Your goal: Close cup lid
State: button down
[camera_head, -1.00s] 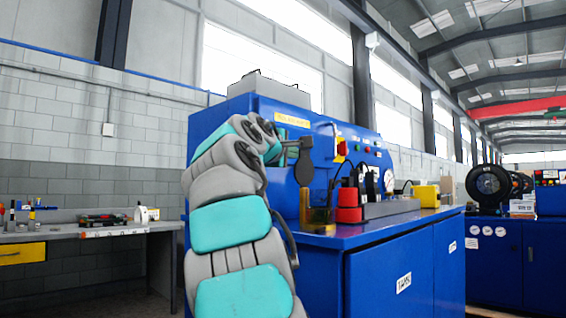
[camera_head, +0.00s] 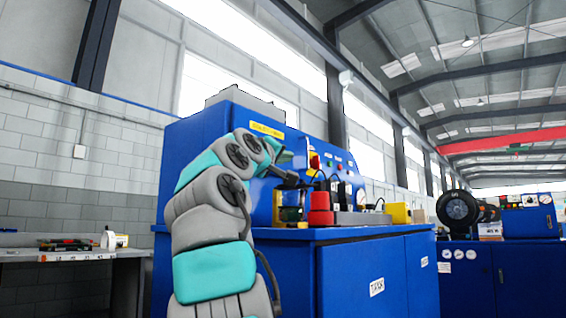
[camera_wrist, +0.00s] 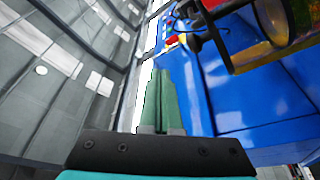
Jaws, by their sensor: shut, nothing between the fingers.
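A small amber, see-through cup-like container (camera_head: 291,215) stands on the blue bench top, left of a red round object; I cannot clearly tell its lid from its dark upper part. In the wrist view a red and yellow round thing with a dark rim (camera_wrist: 272,30), possibly this cup, is cut off at the upper right.
The red round object (camera_head: 320,209) stands close right of the container, with a grey block (camera_head: 363,219) and yellow box (camera_head: 397,212) farther right. The blue cabinet's panel (camera_head: 258,160) rises behind. A grey workbench (camera_head: 75,255) is at the left.

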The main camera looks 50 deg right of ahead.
jog(key=shift+s+d+f+m+g+b, duration=0.2)
jog(key=shift+s+f+m+g+b, duration=0.2)
jog(key=shift+m+b, duration=0.35)
jog(key=shift+a+h, duration=0.15)
jog(key=shift+h, duration=0.15)
jog(key=shift+f, duration=0.15)
jog(key=shift+s+m, duration=0.2)
jog(key=shift+m, duration=0.25)
jog(key=shift+s+f+m+g+b, duration=0.25)
jog(key=shift+f+m+g+b, duration=0.1)
jog(key=shift+m+b, duration=0.35)
jog(key=shift+s+f+m+g+h+b, duration=0.1)
jog(key=shift+s+f+m+g+h, duration=0.45)
jog(key=shift+m, duration=1)
jog(key=shift+s+f+m+g+h+b, duration=0.15)
jog(key=shift+f+m+g, duration=0.7)
jog(key=shift+m, duration=0.75)
jog(key=shift+s+f+m+g+h+b, duration=0.15)
jog(key=shift+s+f+m+g, duration=0.25)
jog(key=shift+f+m, duration=0.8)
jog(key=shift+d+r+m, duration=0.2)
jog(key=shift+r+m, duration=0.1)
jog(key=shift+m, duration=0.05)
